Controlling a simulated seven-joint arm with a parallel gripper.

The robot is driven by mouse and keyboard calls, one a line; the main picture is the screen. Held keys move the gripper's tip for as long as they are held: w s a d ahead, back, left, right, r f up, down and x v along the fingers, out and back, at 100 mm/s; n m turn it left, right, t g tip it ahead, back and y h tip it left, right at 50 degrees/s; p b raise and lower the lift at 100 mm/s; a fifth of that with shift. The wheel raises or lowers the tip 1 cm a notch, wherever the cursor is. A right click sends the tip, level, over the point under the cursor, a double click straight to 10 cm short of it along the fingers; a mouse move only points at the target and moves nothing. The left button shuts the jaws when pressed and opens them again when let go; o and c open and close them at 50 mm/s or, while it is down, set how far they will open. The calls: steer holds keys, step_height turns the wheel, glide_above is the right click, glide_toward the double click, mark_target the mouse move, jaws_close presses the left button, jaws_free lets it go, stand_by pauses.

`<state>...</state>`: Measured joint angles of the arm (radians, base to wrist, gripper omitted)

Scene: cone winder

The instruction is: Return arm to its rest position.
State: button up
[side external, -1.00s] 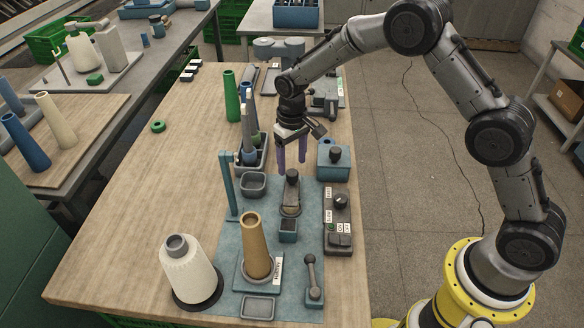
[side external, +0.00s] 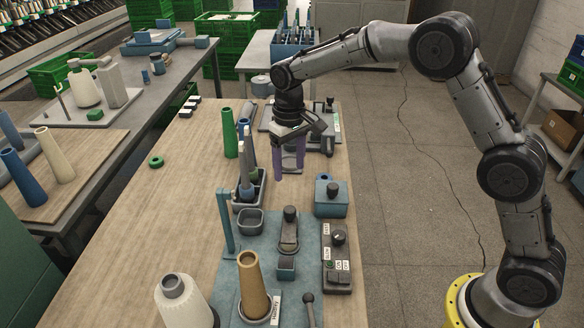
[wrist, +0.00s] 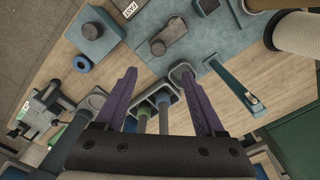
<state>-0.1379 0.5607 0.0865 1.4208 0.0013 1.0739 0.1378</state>
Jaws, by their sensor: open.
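My gripper (side external: 289,166) hangs pointing down above the wooden table in the side external view, its two purple fingers apart with nothing between them. In the wrist view my gripper (wrist: 158,78) also shows open and empty over the table. The arm is raised and bent above the table's right side. Below the fingers in the wrist view is a grey-blue holder (wrist: 146,103) with upright cylindrical pieces in it. The fingers are clear of the things below.
A tan cone (side external: 254,285) stands on the blue mat. A white yarn cone (side external: 185,302), blue box (side external: 331,205), control panel (side external: 337,258) and thin blue post (side external: 225,222) are nearby. A green cone (side external: 230,133) stands left of my gripper. The table's left side is mostly clear.

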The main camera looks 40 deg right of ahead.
steer(key=s+d+r+t, duration=0.2)
steer(key=s+r, duration=0.1)
steer(key=r, duration=0.8)
steer(key=s+d+r+t, duration=0.2)
steer(key=s+d+r, duration=0.1)
steer(key=s+r, duration=0.65)
steer(key=s+d+f, duration=0.1)
steer(key=s+f, duration=0.3)
steer(key=s, duration=0.6)
steer(key=s+d+f+t, duration=0.1)
steer(key=s+f, duration=0.3)
steer(key=s, duration=0.7)
steer(key=shift+f+t, duration=0.3)
steer(key=shift+f, duration=0.1)
